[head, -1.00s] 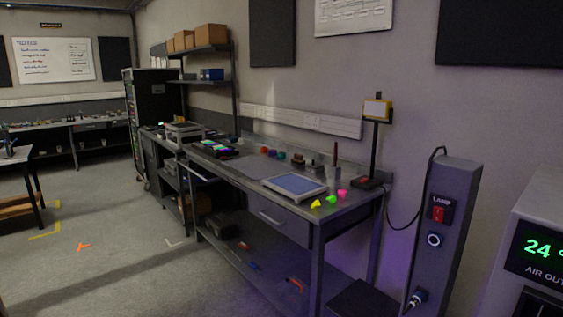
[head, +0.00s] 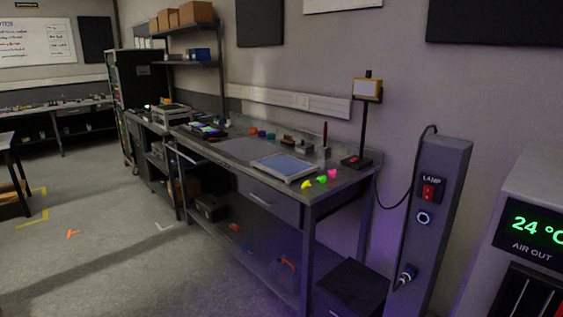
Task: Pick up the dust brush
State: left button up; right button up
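I cannot make out a dust brush for certain. The workbench (head: 225,165) in the middle holds several small items. A thin dark red upright item (head: 325,134) stands near its back edge, and a small dark and beige item (head: 287,141) lies to the left of it. Either is too small to identify. Neither of my grippers is in view.
A blue-topped pad (head: 286,166) and bright coloured pieces (head: 321,179) are on the bench. A yellow-headed stand (head: 367,89) is at its right end. The floor (head: 110,260) at left is mostly open.

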aim_at(287, 140)
jog(key=i+j+u, duration=0.4)
jog(key=i, duration=0.35)
jog(key=i+u, duration=0.4)
jog(key=i, duration=0.35)
jog(key=i+z, duration=0.1)
jog(key=i, duration=0.55)
jog(key=i+j+z, duration=0.1)
jog(key=i, duration=0.6)
jog(key=i+j+z, duration=0.1)
jog(key=i, duration=0.55)
jog(key=j, duration=0.1)
